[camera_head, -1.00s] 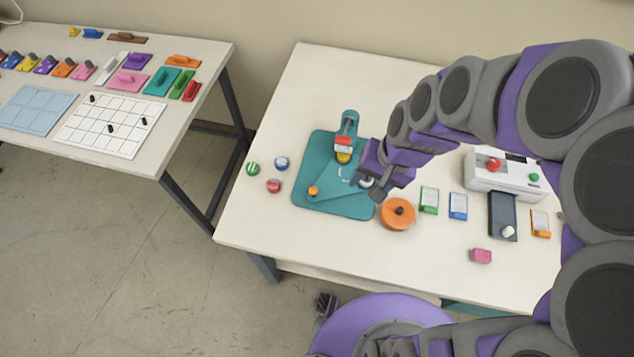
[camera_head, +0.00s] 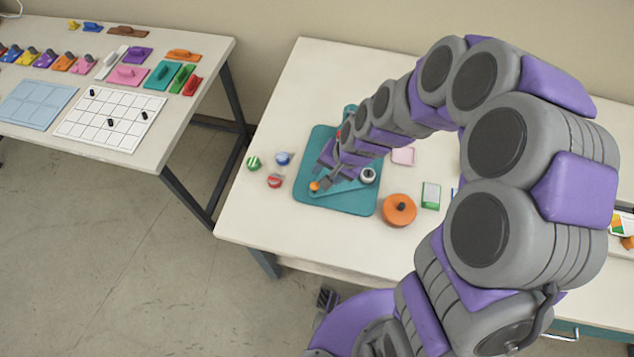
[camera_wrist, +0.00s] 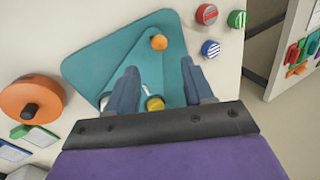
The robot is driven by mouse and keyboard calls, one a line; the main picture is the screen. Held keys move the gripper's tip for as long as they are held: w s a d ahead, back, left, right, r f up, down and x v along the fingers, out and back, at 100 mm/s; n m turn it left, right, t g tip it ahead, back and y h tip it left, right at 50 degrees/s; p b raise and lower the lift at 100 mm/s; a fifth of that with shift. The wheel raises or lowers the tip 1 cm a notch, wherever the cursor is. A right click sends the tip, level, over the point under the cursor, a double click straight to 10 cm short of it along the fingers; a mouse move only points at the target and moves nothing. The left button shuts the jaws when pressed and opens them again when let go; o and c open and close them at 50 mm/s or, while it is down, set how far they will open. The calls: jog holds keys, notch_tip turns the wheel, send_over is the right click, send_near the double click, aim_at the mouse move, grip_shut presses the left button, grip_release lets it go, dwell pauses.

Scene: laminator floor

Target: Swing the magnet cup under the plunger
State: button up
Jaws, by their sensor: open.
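The press has a teal base plate (camera_head: 350,206), and a teal swing arm lies on it. An orange knob (camera_head: 314,186) sits at the arm's left end, and a white-ringed cup with a dark centre (camera_head: 368,175) at its right end. My gripper (camera_head: 326,181) is open and low over the plate, close to the orange knob. In the wrist view the fingers (camera_wrist: 159,67) point toward the knob (camera_wrist: 159,42), which shows beyond the gap between the tips. A yellow round part (camera_wrist: 155,104) shows between the fingers. My arm hides the plunger in the head view.
An orange disc with a black knob (camera_head: 400,210) stands right of the press. Striped round pieces (camera_head: 275,181) lie to its left. A green-framed card (camera_head: 431,195) lies farther right. A second table (camera_head: 180,125) stands at left. The table's front left is clear.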

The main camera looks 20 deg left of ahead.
aim_at(316, 184)
jog(key=b+x, duration=0.1)
jog(key=x, duration=0.8)
jog(key=shift+c, duration=0.5)
grip_shut()
